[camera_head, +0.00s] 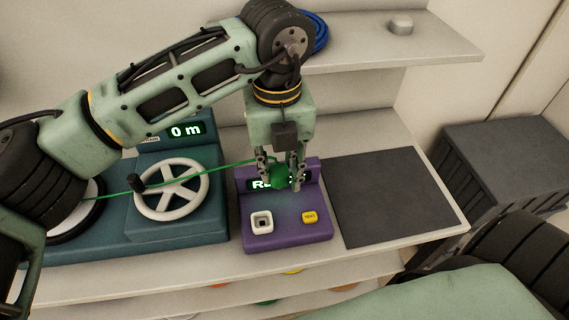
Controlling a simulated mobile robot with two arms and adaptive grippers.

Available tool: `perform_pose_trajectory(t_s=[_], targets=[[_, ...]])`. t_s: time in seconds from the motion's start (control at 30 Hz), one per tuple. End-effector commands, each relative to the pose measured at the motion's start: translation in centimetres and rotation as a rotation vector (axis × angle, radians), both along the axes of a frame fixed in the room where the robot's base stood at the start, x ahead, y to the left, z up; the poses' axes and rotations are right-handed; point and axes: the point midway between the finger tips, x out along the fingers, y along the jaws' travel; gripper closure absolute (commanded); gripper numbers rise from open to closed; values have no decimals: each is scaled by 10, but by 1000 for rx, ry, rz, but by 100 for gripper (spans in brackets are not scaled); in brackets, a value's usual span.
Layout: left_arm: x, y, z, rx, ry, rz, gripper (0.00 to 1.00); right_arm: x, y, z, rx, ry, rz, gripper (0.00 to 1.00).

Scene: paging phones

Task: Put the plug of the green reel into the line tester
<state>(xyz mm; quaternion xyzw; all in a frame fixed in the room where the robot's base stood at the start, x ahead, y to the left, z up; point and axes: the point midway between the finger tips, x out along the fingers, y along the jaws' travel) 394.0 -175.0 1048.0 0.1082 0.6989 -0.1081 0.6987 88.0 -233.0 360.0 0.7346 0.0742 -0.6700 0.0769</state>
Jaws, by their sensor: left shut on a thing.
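My left gripper (281,178) is shut on the green plug (281,178) and holds it in front of the line tester's display. The purple line tester (286,237) sits on the bench below; its lit display is partly hidden by the gripper and plug. A square white-rimmed socket (262,222) is at its front left, empty, and a yellow button (310,217) is at its front right. A green cable (215,172) runs left from the plug, past the handwheel, towards a white-rimmed round part (92,217) mostly hidden behind my arm. The green reel itself is not clearly visible. My right gripper is not in view.
A teal machine (190,232) with a white handwheel (171,190) and a display reading "0 m" (186,130) stands left of the tester. A dark mat (385,200) lies bare to the right. A shelf (440,50) holds a blue coil (321,35). A dark crate (510,150) stands right.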

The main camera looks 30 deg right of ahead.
Motion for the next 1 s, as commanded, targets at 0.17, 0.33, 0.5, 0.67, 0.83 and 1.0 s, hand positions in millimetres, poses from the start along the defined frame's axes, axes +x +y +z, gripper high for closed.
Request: perform_pose_trajectory(t_s=[0.17, 0.33, 0.5, 0.67, 0.83, 1.0], targets=[[3, 6, -12, 0, -1, 1, 91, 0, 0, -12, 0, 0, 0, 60], [5, 11, -20, 0, -1, 0, 91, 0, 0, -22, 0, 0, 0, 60], [7, 16, -29, 0, -1, 1, 91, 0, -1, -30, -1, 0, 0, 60], [9, 21, -37, 0, -1, 0, 91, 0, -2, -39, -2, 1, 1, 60], [11, 26, -45, 0, 0, 0, 91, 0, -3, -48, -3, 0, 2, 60], [13, 31, -54, 0, 0, 0, 91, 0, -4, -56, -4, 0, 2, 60]])
